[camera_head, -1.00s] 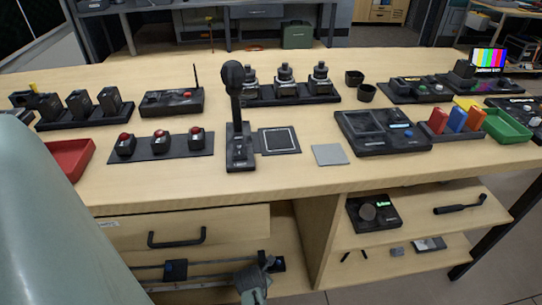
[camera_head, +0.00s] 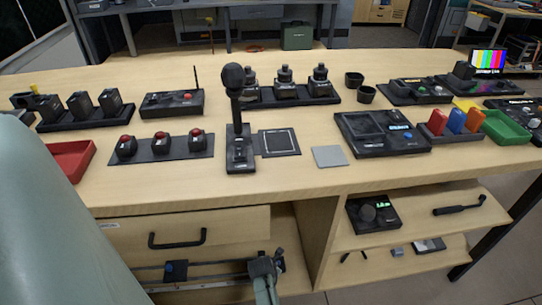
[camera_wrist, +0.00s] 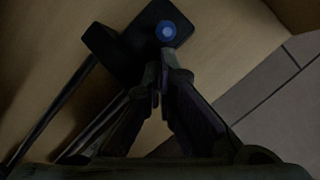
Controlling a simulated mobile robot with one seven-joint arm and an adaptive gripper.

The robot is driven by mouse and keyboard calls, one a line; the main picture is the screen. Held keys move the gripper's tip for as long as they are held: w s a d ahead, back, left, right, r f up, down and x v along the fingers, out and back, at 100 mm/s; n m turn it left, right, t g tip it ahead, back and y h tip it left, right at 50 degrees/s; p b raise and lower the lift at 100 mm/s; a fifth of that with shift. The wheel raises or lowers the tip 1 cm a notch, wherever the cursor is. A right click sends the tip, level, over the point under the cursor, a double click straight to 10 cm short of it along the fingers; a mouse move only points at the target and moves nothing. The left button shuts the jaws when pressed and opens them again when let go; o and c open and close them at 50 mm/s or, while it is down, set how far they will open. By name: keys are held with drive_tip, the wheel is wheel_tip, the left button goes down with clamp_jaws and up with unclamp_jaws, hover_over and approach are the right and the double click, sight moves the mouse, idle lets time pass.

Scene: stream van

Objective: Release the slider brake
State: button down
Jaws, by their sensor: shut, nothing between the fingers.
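A slider with two thin rails (camera_head: 215,265) lies in the open space below the table, under the drawer. A black block with a round blue knob (camera_wrist: 166,31) shows close up in the wrist view, with rails (camera_wrist: 70,95) running to the lower left. My gripper (camera_head: 265,266) is at the right end of the slider in the head view. In the wrist view my fingers (camera_wrist: 159,86) are shut and empty, with their tips just short of the blue knob. The brake's state cannot be told.
The drawer handle (camera_head: 178,238) and table edge are above and left of my gripper. A side panel (camera_head: 308,240) stands to the right. Shelves with a black dial box (camera_head: 373,214) and a black handle tool (camera_head: 460,205) lie farther right. Tiled floor (camera_wrist: 270,90) shows beside the slider.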

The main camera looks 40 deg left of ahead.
drive_tip(key=shift+r, duration=0.15)
drive_tip(key=shift+w+a+r+p, duration=0.1)
drive_tip(key=shift+w+a+p, duration=0.05)
drive_tip(key=shift+p, duration=0.15)
drive_tip(key=shift+w+a+r+g+h+p, duration=0.15)
drive_tip(key=shift+w+a+g+h+p, duration=0.1)
drive_tip(key=shift+g+h, duration=0.2)
drive_tip(key=shift+w+a+r+g+h+p, duration=0.1)
drive_tip(key=shift+a+r+g+h+p, duration=0.1)
drive_tip(key=shift+g+h, duration=0.25)
drive_tip(key=shift+w, duration=0.15)
drive_tip(key=shift+w+a+r+g+h+b, duration=0.1)
drive_tip(key=shift+w+a+g+h+b, duration=0.2)
drive_tip(key=shift+g+h+b, duration=0.25)
drive_tip(key=shift+w+a+r+g+h+b, duration=0.1)
drive_tip(key=shift+w+a+g+h+b, duration=0.1)
drive_tip(key=shift+a+g+h+b, duration=0.35)
drive_tip(key=shift+d, duration=0.1)
drive_tip(key=shift+w+a, duration=0.3)
drive_tip(key=shift+r, duration=0.2)
